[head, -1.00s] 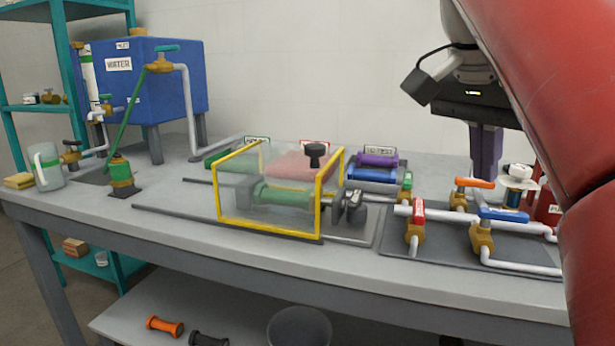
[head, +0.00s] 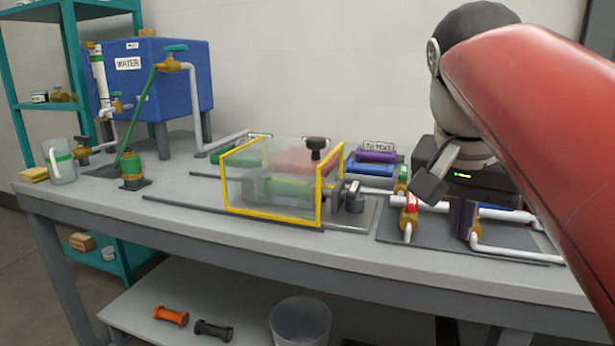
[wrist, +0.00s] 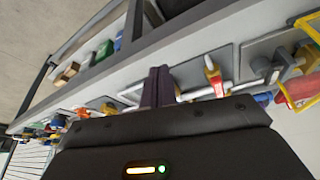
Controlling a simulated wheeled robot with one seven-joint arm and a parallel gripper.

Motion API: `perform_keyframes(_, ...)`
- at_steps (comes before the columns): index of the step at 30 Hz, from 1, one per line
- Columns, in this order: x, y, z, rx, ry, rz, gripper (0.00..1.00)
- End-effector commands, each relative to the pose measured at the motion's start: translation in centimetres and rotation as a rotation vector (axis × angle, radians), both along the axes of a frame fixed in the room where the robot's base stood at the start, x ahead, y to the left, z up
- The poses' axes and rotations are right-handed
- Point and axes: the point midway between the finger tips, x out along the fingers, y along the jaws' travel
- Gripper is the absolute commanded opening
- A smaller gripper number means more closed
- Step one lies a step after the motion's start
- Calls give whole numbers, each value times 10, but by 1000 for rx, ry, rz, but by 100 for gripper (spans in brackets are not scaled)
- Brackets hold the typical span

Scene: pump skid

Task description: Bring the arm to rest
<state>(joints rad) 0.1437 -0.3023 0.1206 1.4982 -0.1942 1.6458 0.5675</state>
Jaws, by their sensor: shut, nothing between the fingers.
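My gripper (head: 463,218) hangs at the right of the head view, in front of the valve manifold, with my red arm coming in from the upper right. Its dark purple fingers are together, with nothing between them. They hide part of the manifold's pipes and valves. In the wrist view the shut fingers (wrist: 157,88) show at the middle, with the bench edge and pipes beyond. I cannot tell how far the fingertips are from the pipes.
The bench (head: 110,213) carries a yellow-framed clear guard (head: 270,218), a blue water tank (head: 175,90), a red-handled valve (head: 409,212) and a jug (head: 60,163). A bucket (head: 300,322) stands on the shelf below. The bench's front strip is clear.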

Motion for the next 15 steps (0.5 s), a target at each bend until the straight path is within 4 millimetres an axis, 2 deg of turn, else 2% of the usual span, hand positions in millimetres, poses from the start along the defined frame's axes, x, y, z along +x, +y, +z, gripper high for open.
perform_keyframes(5,-17,12,-65,-9,-16,210,0)
perform_keyframes(12,-51,27,-175,-10,-76,495,0)
perform_keyframes(15,-63,31,-210,-13,-98,572,0)
